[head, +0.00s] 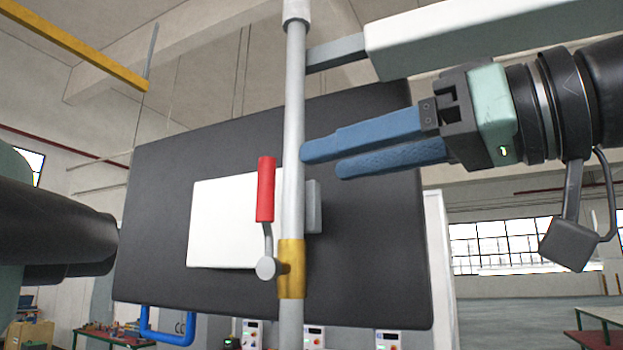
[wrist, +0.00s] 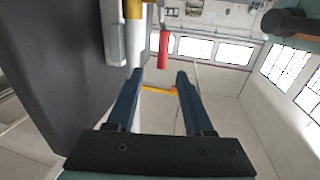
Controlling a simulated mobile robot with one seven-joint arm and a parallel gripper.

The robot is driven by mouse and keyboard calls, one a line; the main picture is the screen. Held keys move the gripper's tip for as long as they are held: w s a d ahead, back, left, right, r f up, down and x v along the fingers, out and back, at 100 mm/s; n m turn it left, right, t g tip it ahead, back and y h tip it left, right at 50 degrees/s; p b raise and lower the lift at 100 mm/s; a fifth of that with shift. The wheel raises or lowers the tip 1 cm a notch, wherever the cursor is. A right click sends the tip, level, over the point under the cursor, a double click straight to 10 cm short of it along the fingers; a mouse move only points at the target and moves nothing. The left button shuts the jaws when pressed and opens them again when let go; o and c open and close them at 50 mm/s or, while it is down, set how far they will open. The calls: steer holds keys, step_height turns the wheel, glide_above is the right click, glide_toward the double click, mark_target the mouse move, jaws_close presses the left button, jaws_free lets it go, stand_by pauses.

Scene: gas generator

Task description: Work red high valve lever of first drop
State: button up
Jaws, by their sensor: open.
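The red valve lever (head: 265,190) stands upright beside a vertical grey pipe (head: 293,130) in the head view. Its grey stem runs down to a round pivot by a brass-coloured valve body (head: 291,268) on the pipe. My gripper (head: 320,162) has blue fingers that point left, to the right of the pipe and a little above the lever's middle. The fingers are apart with nothing between them. In the wrist view the red lever (wrist: 163,50) and the brass part (wrist: 134,9) lie beyond the fingertips of my gripper (wrist: 160,78). The lever is not touched.
A large dark panel (head: 370,250) with a white plate (head: 222,225) stands behind the pipe. A pale horizontal beam (head: 480,35) runs above my gripper. A blue handle (head: 167,335) shows at the panel's lower left. Free room shows below my gripper on the right.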

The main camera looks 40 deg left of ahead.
mark_target(259, 177)
steer(key=a+p, duration=0.1)
steer(key=a, duration=0.2)
steer(key=a+p, duration=0.2)
steer(key=a, duration=0.2)
steer(key=s+a+p, duration=0.1)
steer(key=a+p, duration=0.1)
steer(key=a, duration=0.1)
steer(key=shift+a+r, duration=0.15)
steer(key=shift+a, duration=0.55)
steer(key=shift+a+p, duration=0.3)
steer(key=shift+a, duration=0.1)
steer(key=shift+w+a+f, duration=0.1)
steer(key=shift+f, duration=0.1)
jaws_close()
